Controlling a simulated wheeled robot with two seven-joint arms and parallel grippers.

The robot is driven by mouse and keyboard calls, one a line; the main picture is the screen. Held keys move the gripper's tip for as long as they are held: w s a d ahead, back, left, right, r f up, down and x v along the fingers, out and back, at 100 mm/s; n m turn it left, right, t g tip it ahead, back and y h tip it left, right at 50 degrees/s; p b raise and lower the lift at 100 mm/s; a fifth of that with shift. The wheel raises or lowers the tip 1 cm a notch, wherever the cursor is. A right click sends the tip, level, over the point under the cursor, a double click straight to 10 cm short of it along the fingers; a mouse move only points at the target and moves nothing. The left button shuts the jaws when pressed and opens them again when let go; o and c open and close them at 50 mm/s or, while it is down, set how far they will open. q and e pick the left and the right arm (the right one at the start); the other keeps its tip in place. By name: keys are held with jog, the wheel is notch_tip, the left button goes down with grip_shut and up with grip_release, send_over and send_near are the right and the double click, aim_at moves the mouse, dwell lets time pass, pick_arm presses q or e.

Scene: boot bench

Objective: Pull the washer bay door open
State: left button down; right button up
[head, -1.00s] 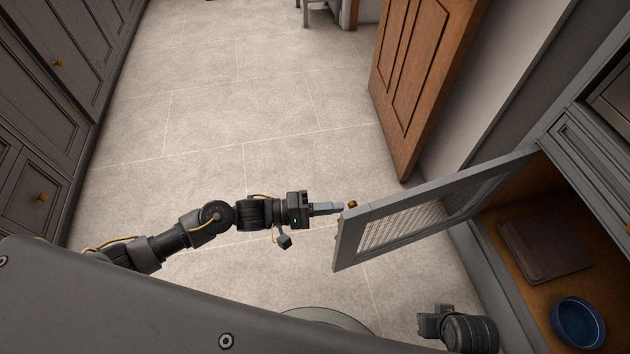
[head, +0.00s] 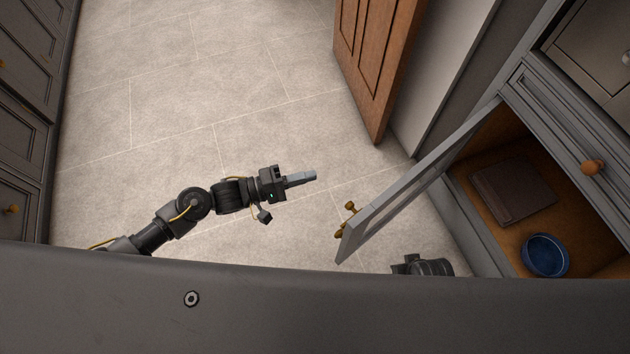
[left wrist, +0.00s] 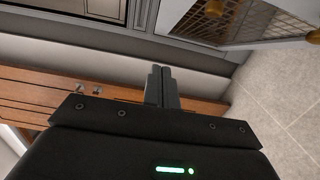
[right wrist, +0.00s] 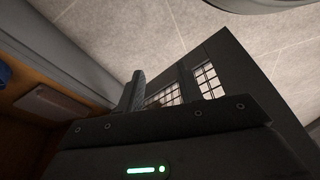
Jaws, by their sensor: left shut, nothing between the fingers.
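The washer bay door (head: 400,192) is a grey frame with a mesh panel. It stands swung out from the cabinet, seen nearly edge-on in the head view. A brass knob (head: 349,207) sits near its free end. The left wrist view also shows the mesh door (left wrist: 225,22), at upper right. My left gripper (head: 303,178) is shut and empty, left of the knob and apart from it. My right gripper (head: 402,267) is low beside the door, partly hidden by my body. In the right wrist view its fingers (right wrist: 162,88) are spread, with the door (right wrist: 235,65) beyond them.
The open bay (head: 465,195) holds a brown flat item (head: 512,192) and a blue bowl (head: 545,255). A brown wooden door (head: 375,60) stands behind. Grey cabinets (head: 30,110) line the left. The tiled floor (head: 200,90) between is clear.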

pick_arm(q)
jog(key=s+v, duration=0.1)
jog(key=v, duration=0.9)
jog(key=shift+d, duration=0.2)
pick_arm(e)
jog(key=shift+a+f, duration=0.2)
jog(key=shift+f, duration=0.35)
pick_arm(q)
jog(key=shift+s, duration=0.1)
pick_arm(e)
jog(key=shift+d, duration=0.1)
